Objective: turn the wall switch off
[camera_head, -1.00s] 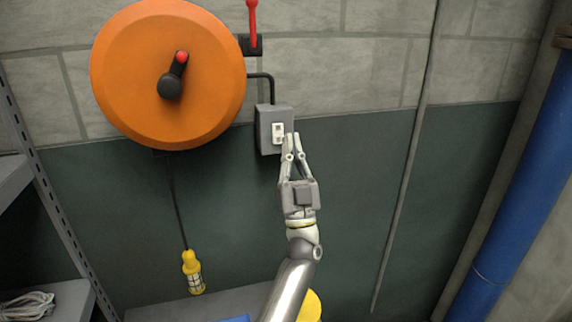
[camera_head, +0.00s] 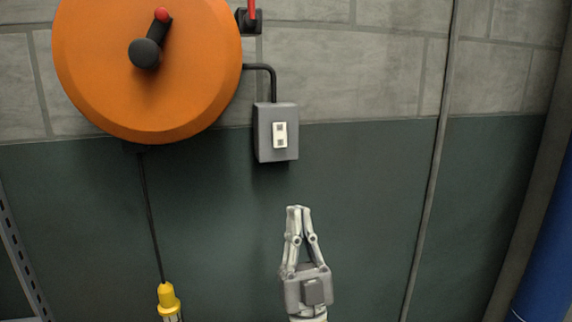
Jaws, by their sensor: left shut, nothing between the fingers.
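The wall switch (camera_head: 280,135) is a small white rocker on a grey box (camera_head: 264,140) fixed to the wall, right of the orange reel. Nothing covers it, and I cannot tell from its rocker whether it is on or off. My left gripper (camera_head: 298,208) is below the box and a little to its right, pointing up. Its fingers are shut with nothing between them, and it is clear of the switch. My right gripper is not in view.
A large orange reel (camera_head: 110,80) with a black crank juts from the wall at upper left. A yellow lamp (camera_head: 169,300) hangs below it on a cord. A thin pipe (camera_head: 432,180) and a blue pipe (camera_head: 548,265) stand at right. The wall around my gripper is clear.

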